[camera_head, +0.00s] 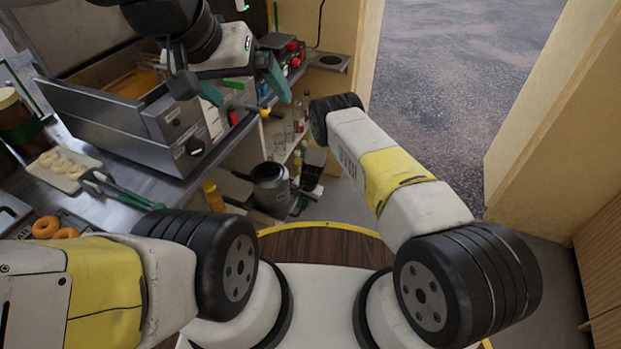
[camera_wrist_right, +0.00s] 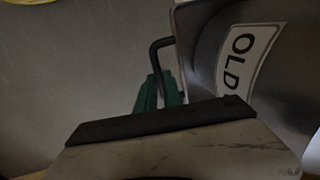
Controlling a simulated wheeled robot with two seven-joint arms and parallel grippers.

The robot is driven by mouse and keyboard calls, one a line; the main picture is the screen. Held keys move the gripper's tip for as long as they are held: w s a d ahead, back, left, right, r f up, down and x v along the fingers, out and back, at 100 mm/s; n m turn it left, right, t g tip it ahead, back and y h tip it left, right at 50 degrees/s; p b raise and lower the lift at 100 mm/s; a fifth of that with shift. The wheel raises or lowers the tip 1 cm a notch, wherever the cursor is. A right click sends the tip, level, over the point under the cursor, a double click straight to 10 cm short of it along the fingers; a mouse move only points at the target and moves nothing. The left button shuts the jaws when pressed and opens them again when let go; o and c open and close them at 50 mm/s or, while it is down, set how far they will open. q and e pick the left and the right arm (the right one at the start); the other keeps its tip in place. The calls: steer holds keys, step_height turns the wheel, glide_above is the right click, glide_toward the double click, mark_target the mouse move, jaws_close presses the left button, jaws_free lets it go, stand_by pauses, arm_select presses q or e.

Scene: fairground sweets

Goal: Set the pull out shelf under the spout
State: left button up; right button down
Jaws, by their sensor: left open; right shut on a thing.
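A grey pot (camera_head: 272,188) stands low beside the counter; its "OLD" label (camera_wrist_right: 243,50) shows in the right wrist view. My right gripper (camera_wrist_right: 160,92) is shut on the pot's black bent handle (camera_wrist_right: 156,52); in the head view my arm and dark parts mostly hide it. My left gripper (camera_head: 243,86) is open and empty, its teal fingers apart near the fryer's front corner, above a yellow-handled lever (camera_head: 262,111). The spout is not clearly visible. I cannot tell which surface is the pull out shelf, or whether the pot rests on it.
The steel fryer (camera_head: 125,120) holds yellow oil. Doughnuts (camera_head: 45,228), tongs (camera_head: 115,187) and a board (camera_head: 75,175) lie on the counter. Bottles and glasses (camera_head: 290,130) stand on shelving below. A yellow bottle (camera_head: 213,195) stands left of the pot. The doorway at right is clear.

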steer(key=c, duration=1.5)
jaws_free()
step_height(320, 180, up, 8)
steer(key=d, duration=0.1)
steer(key=shift+s+d+f, duration=0.15)
steer(key=shift+s, duration=0.05)
